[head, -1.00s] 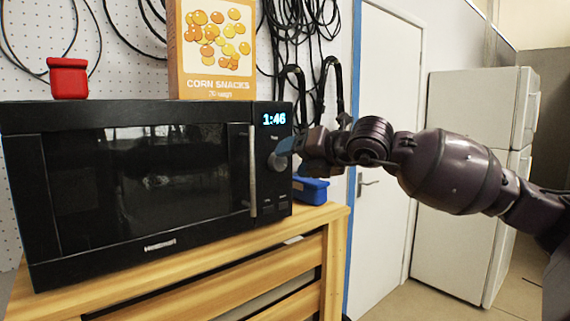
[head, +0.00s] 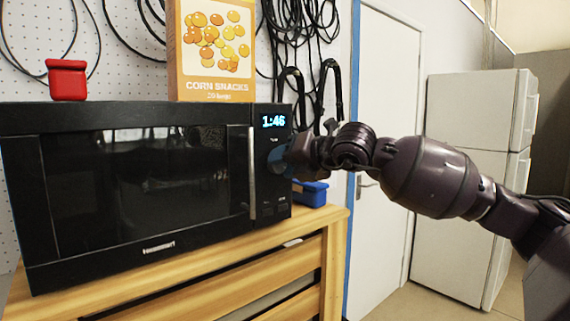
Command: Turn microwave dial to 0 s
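The black microwave (head: 140,185) stands on a wooden cabinet, its door shut, with a vertical handle (head: 252,172). Its lit display (head: 273,121) reads 1:46. The round dial (head: 277,160) sits below the display and is partly covered by my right gripper (head: 284,157). The fingertips are at the dial, with a bluish finger pad against or right beside it. I cannot tell whether the fingers are closed on it. My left gripper is not in view.
A corn snacks box (head: 213,50) and a red jar (head: 68,80) stand on the microwave. A blue container (head: 312,192) sits on the wooden cabinet (head: 300,250) at right, below my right arm. Black cables hang behind. A white door (head: 383,150) and fridge (head: 470,190) stand at right.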

